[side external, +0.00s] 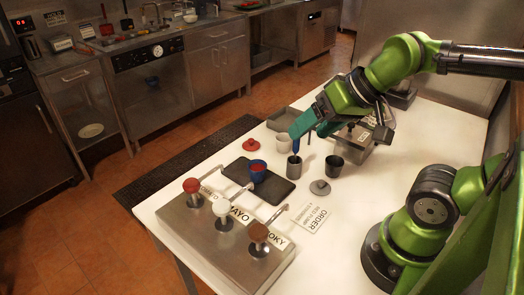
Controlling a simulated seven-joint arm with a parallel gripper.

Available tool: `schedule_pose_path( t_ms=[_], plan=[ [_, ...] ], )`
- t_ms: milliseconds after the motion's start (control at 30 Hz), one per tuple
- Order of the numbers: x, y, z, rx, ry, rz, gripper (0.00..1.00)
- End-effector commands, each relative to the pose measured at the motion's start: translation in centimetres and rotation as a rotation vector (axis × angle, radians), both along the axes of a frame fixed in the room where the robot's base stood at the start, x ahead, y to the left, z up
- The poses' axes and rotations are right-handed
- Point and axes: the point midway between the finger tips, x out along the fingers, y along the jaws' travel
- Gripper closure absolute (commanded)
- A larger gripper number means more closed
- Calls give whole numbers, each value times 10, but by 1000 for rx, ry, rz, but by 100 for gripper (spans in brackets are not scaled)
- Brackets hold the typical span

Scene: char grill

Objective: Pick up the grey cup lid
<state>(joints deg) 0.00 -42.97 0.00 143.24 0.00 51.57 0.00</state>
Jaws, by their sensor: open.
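The grey cup lid (320,187) lies flat on the white table, with a small knob on top. It is in front of a grey cup (294,169) and a dark cup (334,168), apart from both. My gripper (306,133) has teal fingers and is above and behind the lid, near the cups. It is open, and I see nothing held in it. The lid is fully visible.
A blue cup (257,174) with red contents stands on a dark tray (283,189). A red lid (251,145) and a white cup (283,145) are behind. A steel sauce-pump box (205,240) stands front left. An order card (313,220) lies near the lid.

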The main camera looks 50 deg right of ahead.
Motion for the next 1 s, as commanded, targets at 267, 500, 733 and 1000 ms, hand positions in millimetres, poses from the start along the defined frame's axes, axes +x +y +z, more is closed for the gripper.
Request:
schedule_pose_path(
  t_ms=[267,500,733,1000],
  plan=[
    [0,0,0,0,0,0,48],
    [1,-1,-3,1,12,-4,48],
    [23,-35,-30,-5,214,-86,48],
    [32,-103,-63,-65,557,-225,48]
  ],
)
